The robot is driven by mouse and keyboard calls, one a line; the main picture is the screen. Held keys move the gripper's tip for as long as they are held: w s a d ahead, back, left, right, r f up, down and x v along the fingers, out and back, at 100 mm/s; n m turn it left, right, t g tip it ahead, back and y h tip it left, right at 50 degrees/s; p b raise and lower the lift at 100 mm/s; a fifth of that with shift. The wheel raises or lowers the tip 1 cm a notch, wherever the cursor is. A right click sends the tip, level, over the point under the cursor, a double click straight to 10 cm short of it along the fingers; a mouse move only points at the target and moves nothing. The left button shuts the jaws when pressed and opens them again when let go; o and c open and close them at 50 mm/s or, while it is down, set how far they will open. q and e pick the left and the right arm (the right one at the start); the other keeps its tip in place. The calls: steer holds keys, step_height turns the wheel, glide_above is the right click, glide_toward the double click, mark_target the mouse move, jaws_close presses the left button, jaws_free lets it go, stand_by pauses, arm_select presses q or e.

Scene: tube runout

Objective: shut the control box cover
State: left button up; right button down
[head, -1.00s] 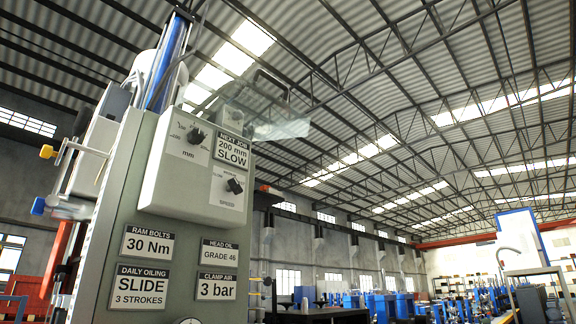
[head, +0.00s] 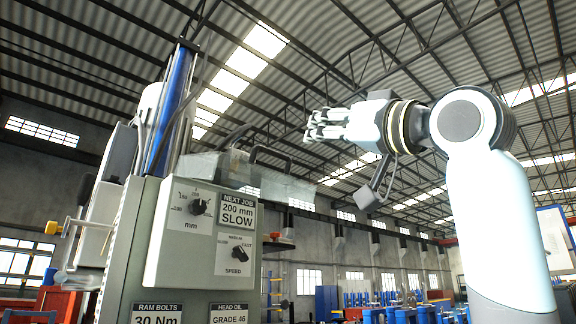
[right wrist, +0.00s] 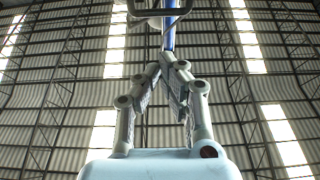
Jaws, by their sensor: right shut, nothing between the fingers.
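The control box (head: 170,247) is a grey box with two black knobs, mounted on a grey machine column in the head view. Its clear cover (head: 288,187) is raised, sticking out from the box top toward the right, and the knobs are uncovered. A dark bar handle (head: 268,151) stands on the cover. My right gripper (head: 312,126) is shut and empty, to the right of the handle and above the cover, with a gap between. In the right wrist view, the shut fingertips (right wrist: 168,66) point up toward a dark bar at the top edge. My left gripper is not in view.
A blue post (head: 170,110) and cables rise behind the box. Label plates, including the ram bolts plate (head: 157,314), sit below the box. Open air lies between the box and my right arm.

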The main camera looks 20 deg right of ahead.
steer(key=w+a+r+p, duration=0.3)
steer(key=w+r+p, duration=0.2)
steer(key=w+r, duration=0.3)
steer(key=shift+t, duration=0.3)
steer(key=f, duration=0.3)
steer(key=f+p, duration=0.1)
steer(key=f, duration=0.1)
steer(key=shift+w+a, duration=0.1)
steer(key=shift+w, duration=0.15)
